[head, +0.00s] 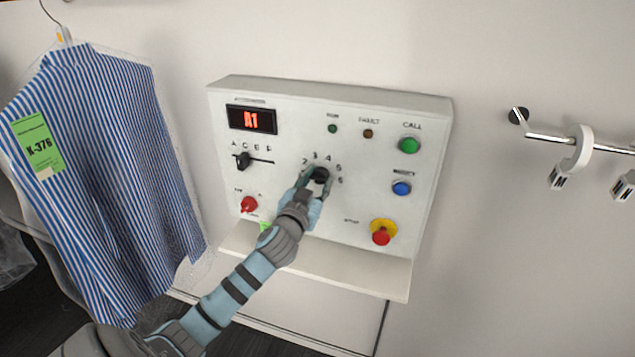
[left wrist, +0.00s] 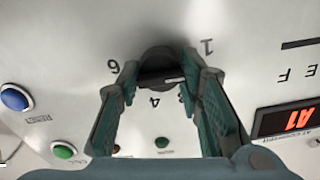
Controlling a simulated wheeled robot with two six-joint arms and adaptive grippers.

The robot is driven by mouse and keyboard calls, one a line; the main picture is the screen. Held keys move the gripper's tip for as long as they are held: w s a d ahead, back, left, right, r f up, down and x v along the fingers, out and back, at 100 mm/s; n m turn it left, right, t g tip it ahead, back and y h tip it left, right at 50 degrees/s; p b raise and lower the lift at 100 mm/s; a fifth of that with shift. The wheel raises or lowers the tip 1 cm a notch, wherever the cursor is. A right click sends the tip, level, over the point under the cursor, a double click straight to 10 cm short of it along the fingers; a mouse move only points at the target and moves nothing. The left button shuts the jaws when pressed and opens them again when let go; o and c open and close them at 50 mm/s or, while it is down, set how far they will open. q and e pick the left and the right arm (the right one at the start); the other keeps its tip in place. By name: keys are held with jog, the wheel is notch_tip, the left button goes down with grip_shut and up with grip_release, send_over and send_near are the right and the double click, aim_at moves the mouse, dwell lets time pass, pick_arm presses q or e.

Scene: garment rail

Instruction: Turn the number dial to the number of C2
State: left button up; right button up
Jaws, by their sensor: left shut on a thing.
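The black number dial (head: 320,174) is on the white control panel (head: 290,228), with numbers arched around it. My left gripper (head: 314,184) is shut on the dial, its fingers on either side of the knob. In the left wrist view the panel is upside down and the dial (left wrist: 160,62) sits between the fingertips (left wrist: 160,80); a white mark on it lies toward the 1 side. Fingers hide some numbers. The red display (head: 253,119) reads A1. The black letter selector (head: 243,161) is at the left, near A. My right gripper is not in view.
A red knob (head: 249,204), green button (head: 409,146), blue button (head: 401,188) and red stop button on yellow (head: 382,232) surround the dial. A shelf (head: 390,279) juts out below. A striped shirt (head: 105,180) tagged K-376 hangs left; a metal rail (head: 550,138) is right.

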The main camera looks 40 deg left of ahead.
pick_arm(q)
jog(key=m, duration=0.5)
jog(key=shift+m, duration=0.3)
dwell(0.4)
jog(key=o, duration=1.1)
jog(key=shift+o, duration=0.2)
jog(key=v, duration=1.2)
jog(key=shift+w, duration=0.1)
